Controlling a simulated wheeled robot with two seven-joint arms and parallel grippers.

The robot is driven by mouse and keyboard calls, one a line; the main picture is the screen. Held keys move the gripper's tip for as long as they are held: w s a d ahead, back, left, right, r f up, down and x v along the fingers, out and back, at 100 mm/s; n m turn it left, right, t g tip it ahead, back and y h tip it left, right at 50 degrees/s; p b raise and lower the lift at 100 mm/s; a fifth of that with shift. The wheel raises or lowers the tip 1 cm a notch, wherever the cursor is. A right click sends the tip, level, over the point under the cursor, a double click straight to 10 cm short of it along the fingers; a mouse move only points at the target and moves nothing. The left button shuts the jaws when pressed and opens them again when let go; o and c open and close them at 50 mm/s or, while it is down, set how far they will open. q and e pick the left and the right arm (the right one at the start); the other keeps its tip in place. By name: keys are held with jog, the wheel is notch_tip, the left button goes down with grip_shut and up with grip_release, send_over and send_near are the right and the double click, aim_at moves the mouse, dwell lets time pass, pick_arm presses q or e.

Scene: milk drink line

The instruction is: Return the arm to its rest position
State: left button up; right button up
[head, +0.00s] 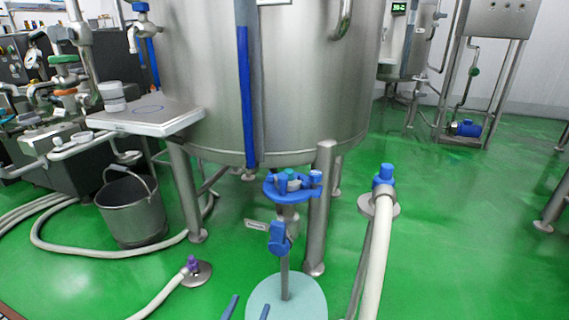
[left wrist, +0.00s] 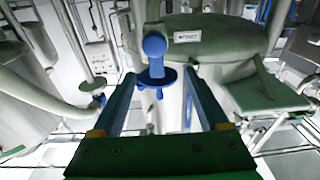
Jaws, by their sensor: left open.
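My left gripper (head: 248,309) shows only as two blue fingertips at the bottom edge of the head view. In the left wrist view the left gripper (left wrist: 160,78) has its two long fingers spread apart, with nothing held. A blue valve handle (left wrist: 154,44) shows between and beyond the fingers, apart from them as far as I can tell. In the head view the valve's blue handle (head: 279,238) sits on a steel pipe below a blue collar (head: 290,187), up and right of the fingertips. My right gripper is not in view.
A large steel tank (head: 200,90) on legs stands behind the valve. A pale round base (head: 310,295) lies under the pipe. A white hose (head: 376,255) stands right. A steel bucket (head: 131,215) and a small shelf (head: 150,125) are left. Green floor (head: 450,260) is free at right.

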pick_arm(q)
jog(key=s+a+f+n+g+y, duration=0.1)
jog(key=s+a+f+g+y, duration=0.25)
jog(key=s+f+g, duration=0.55)
jog(key=s+a+f+g+y, duration=0.2)
jog(key=s+a+f+g, duration=0.35)
jog(key=s+f, duration=0.4)
jog(key=s+a+r+g+p, duration=0.1)
jog(key=s+r+p, duration=0.7)
jog(key=p, duration=1.1)
jog(key=s+a+r+g+p, duration=0.1)
jog(key=s+r+p, duration=0.7)
jog(key=r+p, duration=0.6)
jog(key=p, duration=0.5)
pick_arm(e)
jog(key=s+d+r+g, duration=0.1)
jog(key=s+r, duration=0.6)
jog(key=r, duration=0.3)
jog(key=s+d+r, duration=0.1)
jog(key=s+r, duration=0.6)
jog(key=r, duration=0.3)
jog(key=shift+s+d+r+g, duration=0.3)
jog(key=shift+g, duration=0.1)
pick_arm(q)
jog(key=shift+g, duration=0.25)
